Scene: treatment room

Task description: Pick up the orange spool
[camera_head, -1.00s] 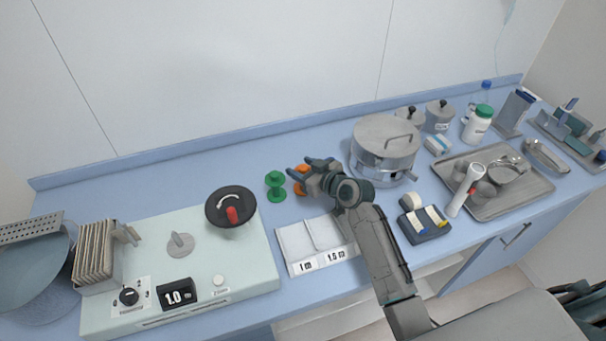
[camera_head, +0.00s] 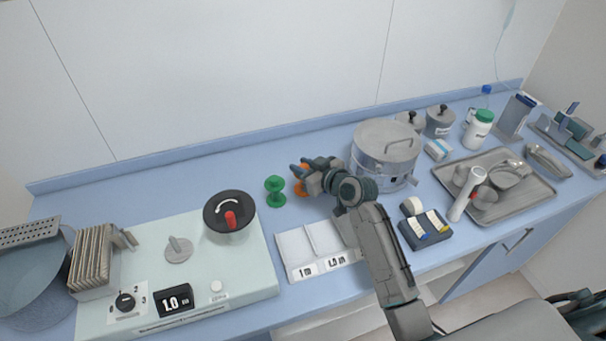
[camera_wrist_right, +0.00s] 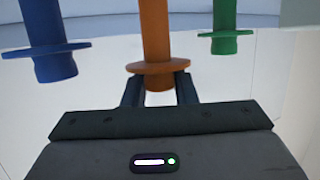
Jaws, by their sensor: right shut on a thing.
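The orange spool (camera_head: 301,188) stands on the blue counter, just right of the green spool (camera_head: 275,191), mostly hidden by my right gripper (camera_head: 300,170). In the right wrist view the orange spool (camera_wrist_right: 155,35) is between the two fingers of my right gripper (camera_wrist_right: 160,88), which are shut on it just below its flange. A blue spool (camera_wrist_right: 45,25) is to its left and the green spool (camera_wrist_right: 224,18) to its right there, both clear of the fingers. I cannot tell whether the orange spool is off the counter. My left gripper is not in view.
A steel pot (camera_head: 386,145) stands close right of my right gripper. A white two-part tray (camera_head: 300,272) lies in front. A metal tray (camera_head: 510,208) with tools is at right.

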